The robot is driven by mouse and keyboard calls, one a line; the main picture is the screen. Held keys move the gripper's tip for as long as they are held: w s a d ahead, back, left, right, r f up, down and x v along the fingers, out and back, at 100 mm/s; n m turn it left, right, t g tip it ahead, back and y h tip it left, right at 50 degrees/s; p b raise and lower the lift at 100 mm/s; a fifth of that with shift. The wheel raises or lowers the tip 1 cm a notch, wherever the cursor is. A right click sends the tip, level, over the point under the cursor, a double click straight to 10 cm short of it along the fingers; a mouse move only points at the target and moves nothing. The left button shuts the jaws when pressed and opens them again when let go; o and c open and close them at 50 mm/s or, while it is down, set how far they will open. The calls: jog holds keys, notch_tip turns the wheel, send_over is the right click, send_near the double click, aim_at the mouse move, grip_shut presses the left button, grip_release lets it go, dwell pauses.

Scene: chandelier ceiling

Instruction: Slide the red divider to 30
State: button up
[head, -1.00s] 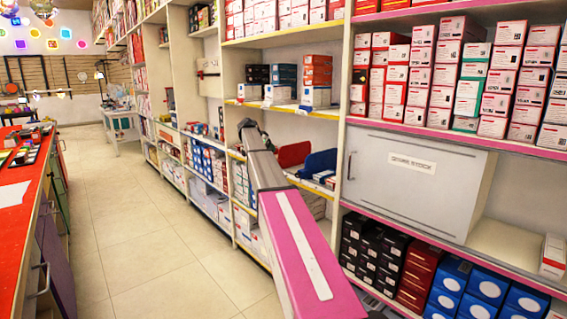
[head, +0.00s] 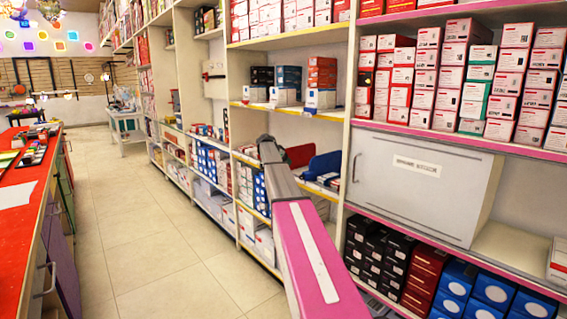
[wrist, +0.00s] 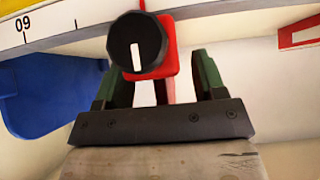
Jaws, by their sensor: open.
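The red divider (wrist: 170,88) is in the middle of the wrist view, with a round black knob (wrist: 137,45) bearing a white mark. My gripper (wrist: 160,62) is open, its two green fingers on either side of the red divider. I cannot tell whether they touch it. A white scale strip (wrist: 60,20) at upper left reads "09" as pictured, perhaps an upside-down 60. A blue divider (wrist: 45,115) is at left.
A grey-white storage cabinet (head: 420,185) and stacked boxes (head: 385,262) fill the shelves to the right of my arm. A red-topped counter (head: 22,190) stands at left. The tiled aisle (head: 150,220) between is clear.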

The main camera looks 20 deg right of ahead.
jog(key=shift+c, duration=0.3)
grip_shut()
jog(key=w+a, duration=0.2)
jog(key=w, duration=0.4)
jog(key=w+a, duration=0.2)
jog(key=w, duration=0.4)
jog(key=w+a, duration=0.2)
jog(key=w, duration=0.5)
jog(key=shift+a, duration=0.4)
jog(key=shift+o, duration=0.3)
grip_release()
jog(key=shift+s+a+r, duration=0.1)
jog(key=v, duration=1)
jog(key=shift+a+r, duration=0.2)
jog(key=shift+s, duration=0.1)
